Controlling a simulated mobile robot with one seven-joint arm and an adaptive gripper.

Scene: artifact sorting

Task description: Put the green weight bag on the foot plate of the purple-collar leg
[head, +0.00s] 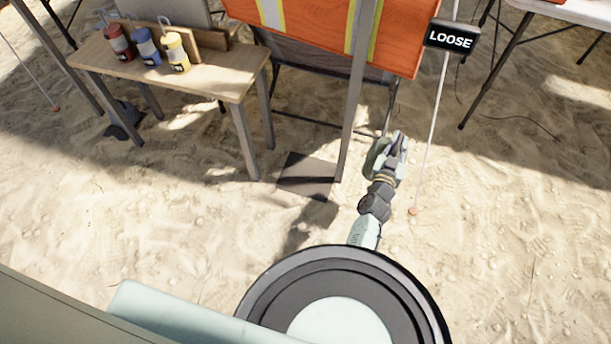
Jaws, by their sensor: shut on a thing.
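My gripper (391,152) is shut at the end of my arm, low over the sand right of the grey leg. A dull greenish shape, which I take to be the green weight bag (373,154), shows at its left side; the fingers and the small view hide most of it. A dark square foot plate (303,176) lies on the sand at the bottom of the grey leg (353,100), left of my gripper. It is bare. No purple collar shows on the visible part of this leg.
A wooden table (165,72) at the upper left bears red (118,42), blue (147,47) and yellow (176,52) bags. A cord with a "LOOSE" sign (451,38) runs to a peg (412,211) right of my arm. An orange vest (310,25) hangs behind. Open sand lies right.

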